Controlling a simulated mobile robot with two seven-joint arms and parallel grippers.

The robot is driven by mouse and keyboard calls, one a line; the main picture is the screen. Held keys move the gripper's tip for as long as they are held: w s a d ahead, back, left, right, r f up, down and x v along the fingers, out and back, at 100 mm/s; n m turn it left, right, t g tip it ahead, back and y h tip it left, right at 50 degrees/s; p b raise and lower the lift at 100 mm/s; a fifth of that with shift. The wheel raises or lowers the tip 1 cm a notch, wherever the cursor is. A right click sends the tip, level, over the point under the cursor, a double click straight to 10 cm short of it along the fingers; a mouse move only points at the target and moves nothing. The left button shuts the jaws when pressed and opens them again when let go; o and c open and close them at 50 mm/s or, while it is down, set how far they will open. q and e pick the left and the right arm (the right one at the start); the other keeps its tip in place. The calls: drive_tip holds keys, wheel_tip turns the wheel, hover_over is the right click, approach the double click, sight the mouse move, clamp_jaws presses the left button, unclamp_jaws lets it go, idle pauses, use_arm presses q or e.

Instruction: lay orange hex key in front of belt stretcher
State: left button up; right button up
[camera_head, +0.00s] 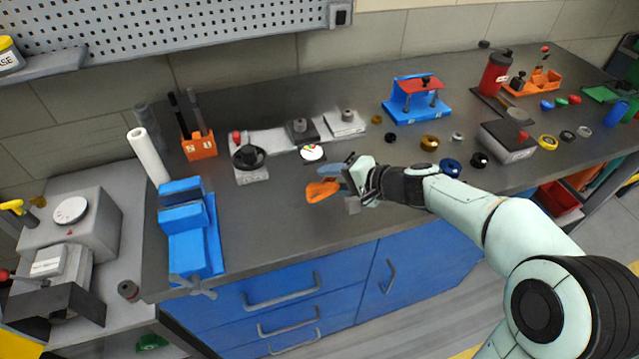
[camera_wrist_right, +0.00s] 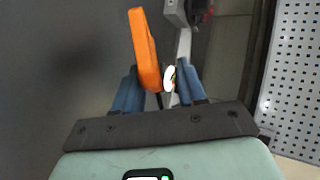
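The orange hex key (camera_head: 322,190) shows as an orange body at my right gripper, above the bench's front part. In the right wrist view the orange body (camera_wrist_right: 147,50) reaches out from between the two blue fingers, nearer the left one. My right gripper (camera_head: 333,178) is open, and a gap shows beside the right finger (camera_wrist_right: 187,85). I cannot tell whether the key touches a finger. No part is clearly the belt stretcher; the long pale fixture (camera_head: 268,141) with black knob and slide blocks behind the gripper may be it. My left gripper is out of view.
A white dial gauge (camera_head: 312,153) lies just behind the gripper. A blue vise (camera_head: 190,230) stands at the left, an orange tool holder (camera_head: 199,146) behind it. A blue stand with red top (camera_head: 416,100) and several rings lie right. Bare bench lies between vise and gripper.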

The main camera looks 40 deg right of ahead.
drive_tip(key=shift+s+r, duration=0.1)
drive_tip(key=shift+r, duration=0.05)
wheel_tip(320, 180, up, 7)
drive_tip(key=s+p, duration=0.2)
drive_tip(key=p, duration=0.3)
drive_tip(key=shift+s+d, duration=0.2)
drive_tip(key=shift+d, duration=0.25)
